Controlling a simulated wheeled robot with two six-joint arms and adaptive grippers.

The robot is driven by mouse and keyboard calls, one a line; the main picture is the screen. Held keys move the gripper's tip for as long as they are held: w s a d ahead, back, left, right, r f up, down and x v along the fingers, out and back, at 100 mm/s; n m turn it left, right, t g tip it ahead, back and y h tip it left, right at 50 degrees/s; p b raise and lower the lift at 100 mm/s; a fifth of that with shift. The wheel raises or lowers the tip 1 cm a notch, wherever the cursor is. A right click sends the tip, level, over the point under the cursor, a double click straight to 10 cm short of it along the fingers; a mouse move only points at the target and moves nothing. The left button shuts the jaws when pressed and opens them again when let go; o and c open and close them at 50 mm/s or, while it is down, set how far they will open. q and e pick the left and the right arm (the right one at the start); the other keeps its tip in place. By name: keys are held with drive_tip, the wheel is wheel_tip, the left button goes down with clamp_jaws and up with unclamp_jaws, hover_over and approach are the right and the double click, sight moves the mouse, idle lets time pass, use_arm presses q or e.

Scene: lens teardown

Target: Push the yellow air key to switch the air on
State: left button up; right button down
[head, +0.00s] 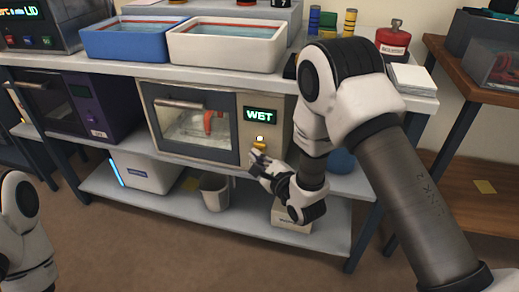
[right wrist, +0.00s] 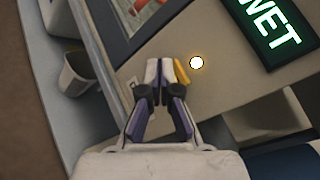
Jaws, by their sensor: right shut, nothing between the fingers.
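The yellow air key (head: 259,145) is on the beige control panel, under a small lit white lamp (head: 260,138) and a green "WET" display (head: 261,114). My right gripper (head: 256,157) is shut and empty, with its fingertips at the panel just below the key. In the right wrist view the fingertips (right wrist: 160,70) lie right beside the yellow key (right wrist: 182,72), which they partly hide; I cannot tell whether they touch it. The lit lamp (right wrist: 196,62) shows just beyond. My left arm shows at the lower left, but its gripper is out of frame.
The panel belongs to a cabinet with a glass door (head: 196,120) and a red object inside. Blue (head: 137,46) and white (head: 228,56) basins stand on the bench above. A grey bin (head: 215,193) and a box (head: 290,218) stand on the lower shelf. The floor in front is clear.

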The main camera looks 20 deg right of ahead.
drive_tip(key=s+a, duration=0.1)
drive_tip(key=s+a+p, duration=0.1)
drive_tip(key=s, duration=0.1)
drive_tip(key=s+a, duration=0.1)
drive_tip(key=s, duration=0.1)
drive_tip(key=shift+a+p, duration=0.15)
drive_tip(key=shift+p, duration=0.25)
